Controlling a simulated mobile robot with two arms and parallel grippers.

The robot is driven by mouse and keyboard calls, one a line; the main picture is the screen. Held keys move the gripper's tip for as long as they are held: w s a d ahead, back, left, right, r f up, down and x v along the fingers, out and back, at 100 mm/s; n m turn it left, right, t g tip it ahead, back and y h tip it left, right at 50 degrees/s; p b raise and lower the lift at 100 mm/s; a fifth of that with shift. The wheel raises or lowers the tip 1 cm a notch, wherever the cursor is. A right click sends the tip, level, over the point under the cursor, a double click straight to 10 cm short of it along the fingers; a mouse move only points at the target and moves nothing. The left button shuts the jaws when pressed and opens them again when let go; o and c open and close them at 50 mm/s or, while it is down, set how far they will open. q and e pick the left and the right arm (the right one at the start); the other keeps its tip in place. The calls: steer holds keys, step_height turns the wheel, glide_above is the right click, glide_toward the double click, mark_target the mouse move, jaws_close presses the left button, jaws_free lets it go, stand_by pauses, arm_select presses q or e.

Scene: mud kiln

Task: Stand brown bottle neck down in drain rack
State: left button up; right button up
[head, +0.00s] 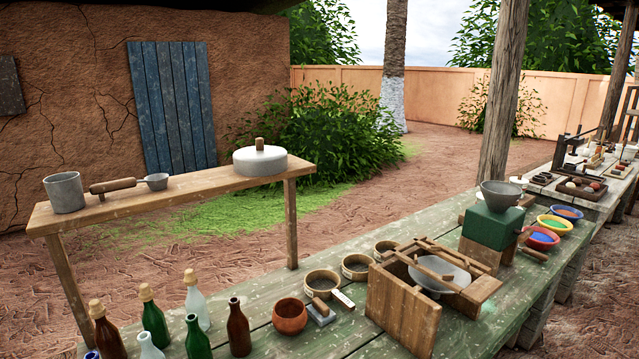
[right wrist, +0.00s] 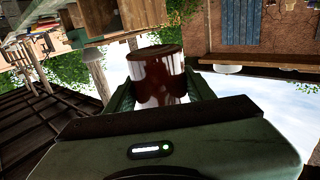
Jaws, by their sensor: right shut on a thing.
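My right gripper (right wrist: 160,88) is shut on a glossy reddish-brown cylinder, the brown bottle (right wrist: 156,70), in the right wrist view. Its two fingers press on opposite sides. Only one rounded part of it shows; I cannot tell which way its neck points. In the head view neither gripper shows. An uncorked brown bottle (head: 237,328) stands upright on the green table, and a corked brown bottle (head: 107,332) stands at the lower left. I cannot make out a drain rack in either view.
On the green table (head: 345,345) stand green bottles (head: 197,340), a clear bottle (head: 196,303), a clay bowl (head: 290,317), round sieves (head: 322,284), a wooden frame box (head: 402,312) and a green grinder (head: 492,228). A wooden bench (head: 215,182) stands behind.

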step_height(320, 180, up, 6)
steer(key=p, duration=0.4)
steer(key=shift+r, duration=0.15)
steer(key=m+p, duration=0.3)
steer(key=m, duration=1.5)
